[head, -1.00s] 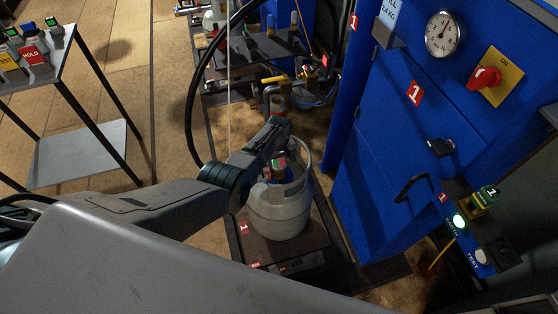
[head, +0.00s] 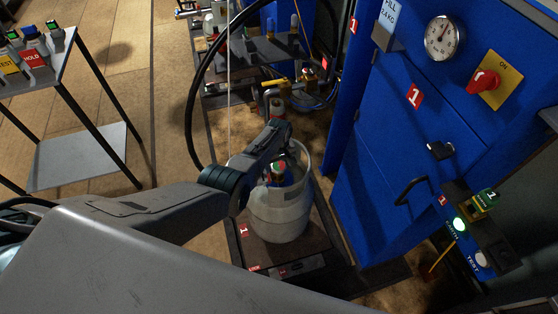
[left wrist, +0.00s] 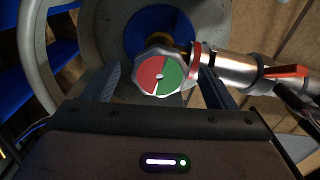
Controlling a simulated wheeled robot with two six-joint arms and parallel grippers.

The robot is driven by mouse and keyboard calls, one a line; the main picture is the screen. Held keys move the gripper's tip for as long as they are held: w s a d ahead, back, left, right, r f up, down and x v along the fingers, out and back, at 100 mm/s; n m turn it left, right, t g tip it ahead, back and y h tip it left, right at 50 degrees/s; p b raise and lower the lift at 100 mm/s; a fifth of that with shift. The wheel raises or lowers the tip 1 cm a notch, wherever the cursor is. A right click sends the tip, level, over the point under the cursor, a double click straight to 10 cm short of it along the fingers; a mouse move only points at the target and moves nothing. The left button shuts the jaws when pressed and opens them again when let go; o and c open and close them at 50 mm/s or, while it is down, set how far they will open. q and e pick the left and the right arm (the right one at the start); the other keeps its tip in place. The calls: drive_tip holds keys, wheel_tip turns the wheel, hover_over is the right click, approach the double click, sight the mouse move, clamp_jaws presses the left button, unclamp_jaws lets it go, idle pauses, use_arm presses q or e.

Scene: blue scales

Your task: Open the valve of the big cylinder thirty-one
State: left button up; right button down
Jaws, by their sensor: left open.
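The big grey cylinder (head: 280,213) stands upright on the dark scale platform marked 1 (head: 300,255). Its valve handwheel, half red and half green, shows close up in the left wrist view (left wrist: 160,72), and a small part of it shows in the head view (head: 281,165). My left gripper (left wrist: 168,85) is open, with one finger on each side of the handwheel; I cannot tell whether they touch it. A metal filling connector (left wrist: 235,70) with a red lever joins the valve from the right. The number thirty-one is not readable. My right gripper is not in view.
A blue cabinet (head: 375,165) with a gauge (head: 443,37) and red switch (head: 485,80) stands to the right. A black hose (head: 189,110) arches behind my left arm.

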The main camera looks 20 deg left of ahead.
sight(279, 166)
use_arm(q)
drive_tip(key=shift+r, duration=0.4)
wheel_tip(279, 166, up, 10)
drive_tip(key=p, duration=0.2)
drive_tip(key=shift+s+f, duration=0.1)
drive_tip(key=shift+f, duration=0.05)
